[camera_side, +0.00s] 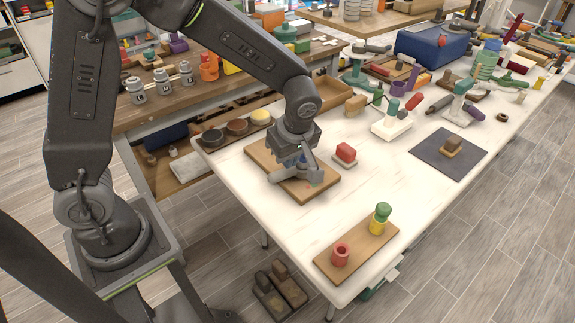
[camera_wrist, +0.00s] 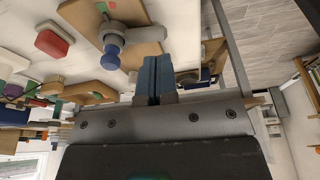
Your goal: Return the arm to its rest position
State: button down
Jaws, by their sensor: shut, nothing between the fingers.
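My gripper (camera_side: 292,160) is low over a wooden board (camera_side: 262,158) at the near left part of the white table. In the wrist view its two blue fingers (camera_wrist: 154,76) are together with nothing between them. A grey bar-shaped part (camera_wrist: 138,34) with a blue round knob (camera_wrist: 113,40) sits on the board, beside the fingertips in that view. In the side view the grey part (camera_side: 285,175) shows just below the gripper. I cannot tell whether the fingers touch it. My arm reaches over from its base at the left.
A red block (camera_side: 345,152) on a small base stands right of the board. A board with a red ring (camera_side: 340,254) and a green-yellow peg (camera_side: 380,218) is at the front. Tools and a blue toolbox (camera_side: 432,45) crowd the back.

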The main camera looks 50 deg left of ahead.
jog(key=s+a+r+m+t+h, duration=0.2)
jog(key=s+r+m+t, duration=0.3)
jog(key=s+r+m, duration=1)
jog(key=shift+s+r+m+h, duration=0.2)
jog(key=shift+s+m+h, duration=0.3)
jog(key=shift+s+m, duration=0.35)
